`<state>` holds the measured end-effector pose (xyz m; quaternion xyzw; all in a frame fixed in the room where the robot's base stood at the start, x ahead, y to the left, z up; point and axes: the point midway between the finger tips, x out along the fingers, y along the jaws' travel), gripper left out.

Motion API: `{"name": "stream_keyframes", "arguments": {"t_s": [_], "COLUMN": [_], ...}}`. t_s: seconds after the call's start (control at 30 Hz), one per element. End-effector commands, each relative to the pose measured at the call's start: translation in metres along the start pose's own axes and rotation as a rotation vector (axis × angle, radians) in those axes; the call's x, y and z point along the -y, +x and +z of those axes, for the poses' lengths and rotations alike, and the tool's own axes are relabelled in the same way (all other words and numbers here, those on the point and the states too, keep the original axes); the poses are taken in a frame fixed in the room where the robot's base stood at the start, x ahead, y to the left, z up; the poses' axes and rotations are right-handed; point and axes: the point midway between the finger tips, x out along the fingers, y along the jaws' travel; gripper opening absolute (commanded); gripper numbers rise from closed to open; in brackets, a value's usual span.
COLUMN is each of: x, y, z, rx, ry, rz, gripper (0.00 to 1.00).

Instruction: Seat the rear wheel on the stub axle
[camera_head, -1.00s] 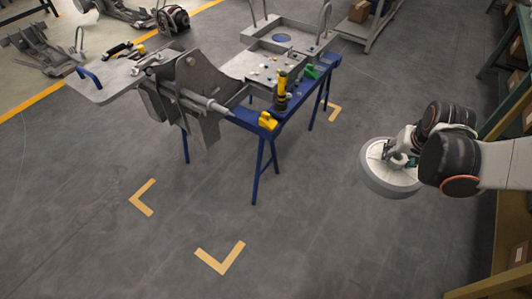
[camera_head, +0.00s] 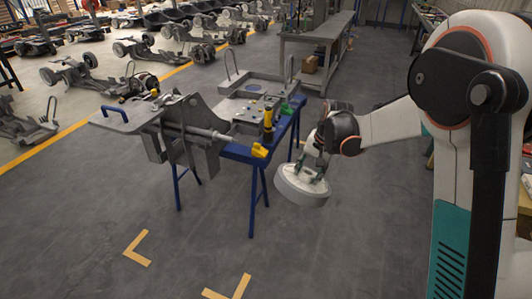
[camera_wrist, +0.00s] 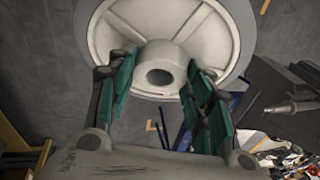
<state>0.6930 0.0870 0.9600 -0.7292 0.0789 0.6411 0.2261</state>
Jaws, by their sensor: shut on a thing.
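My gripper (camera_head: 318,168) is shut on the rear wheel (camera_head: 300,190), a pale disc with a grey tyre. It holds the wheel in the air, tilted, to the right of the blue stand in the head view. In the wrist view the wheel (camera_wrist: 218,32) shows its spokes and hub bore, with the green fingers of my gripper (camera_wrist: 160,82) on either side of the hub. The stub axle (camera_head: 208,133) is a grey rod pointing right from the chassis plate (camera_head: 178,112), bare and apart from the wheel. It also shows at the right of the wrist view (camera_wrist: 290,107).
The chassis rests on a blue stand (camera_head: 252,200). A yellow clamp (camera_head: 259,150) sits close to the axle's tip, and a yellow-black tool (camera_head: 267,124) stands behind it. A grey workbench (camera_head: 318,38) is farther back. The floor in front is clear, with yellow corner marks (camera_head: 137,248).

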Motion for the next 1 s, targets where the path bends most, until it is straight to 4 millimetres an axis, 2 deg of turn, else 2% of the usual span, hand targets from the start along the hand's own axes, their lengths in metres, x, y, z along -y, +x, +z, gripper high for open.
{"name": "stream_keyframes", "arguments": {"t_s": [0.03,0.27,0.5,0.6,0.8,1.0], "x": [0.013,0.073,0.144,0.167,0.194,0.204], "y": [0.011,0.049,0.1,0.117,0.139,0.145], "z": [-0.011,-0.05,-0.093,-0.108,-0.127,-0.133], "rx": [0.034,0.205,0.346,0.375,0.404,0.414], "ry": [0.063,0.415,0.804,0.901,0.989,1.009], "rz": [-0.028,-0.236,-0.607,-0.743,-0.903,-0.954], "gripper": [0.0,0.0,0.0,0.0,0.0,0.0]}}
